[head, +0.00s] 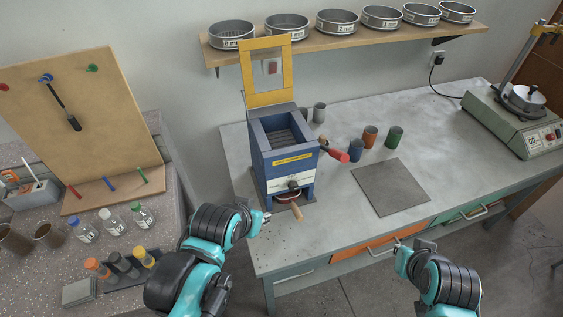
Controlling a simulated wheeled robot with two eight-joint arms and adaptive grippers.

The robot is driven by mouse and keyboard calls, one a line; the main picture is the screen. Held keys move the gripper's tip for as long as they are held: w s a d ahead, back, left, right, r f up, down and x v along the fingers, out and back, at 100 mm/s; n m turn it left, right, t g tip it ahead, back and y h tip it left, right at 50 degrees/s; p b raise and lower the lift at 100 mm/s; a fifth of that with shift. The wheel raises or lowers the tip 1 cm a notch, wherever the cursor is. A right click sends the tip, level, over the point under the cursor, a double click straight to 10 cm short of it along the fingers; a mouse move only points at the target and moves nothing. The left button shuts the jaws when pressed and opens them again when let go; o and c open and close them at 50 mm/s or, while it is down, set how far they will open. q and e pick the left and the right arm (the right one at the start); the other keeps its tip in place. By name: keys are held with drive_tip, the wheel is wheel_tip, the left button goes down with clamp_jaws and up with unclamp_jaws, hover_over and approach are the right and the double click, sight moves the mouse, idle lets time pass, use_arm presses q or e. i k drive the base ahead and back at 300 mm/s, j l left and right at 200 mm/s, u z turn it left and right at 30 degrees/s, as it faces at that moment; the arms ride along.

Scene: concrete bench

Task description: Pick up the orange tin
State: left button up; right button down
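My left gripper (267,216) is at the bench's near left edge, close to the blue machine's front and well short of the tin. My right gripper (398,242) is low, in front of the bench's near edge, also far from the tin. Both grippers look small, and I cannot tell whether their fingers are open.
A blue machine (283,150) with a yellow frame and red-ended handle (340,154) stands left of the tins. A flat grey plate (390,187) lies in front. A green device (520,120) is at right. A sieve shelf (345,40) hangs above.

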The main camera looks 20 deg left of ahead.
sight(368, 135)
drive_tip(key=u, duration=0.25)
drive_tip(key=l+u, duration=0.9)
drive_tip(key=l, duration=0.45)
drive_tip(key=k+l+u, duration=0.15)
drive_tip(key=l, duration=0.8)
drive_tip(key=k+l+u, duration=0.15)
drive_tip(key=l, duration=0.75)
drive_tip(key=i+l, duration=0.15)
drive_tip(key=l, duration=0.2)
drive_tip(key=i+l, duration=0.15)
drive_tip(key=l, duration=0.15)
drive_tip(key=u, duration=0.05)
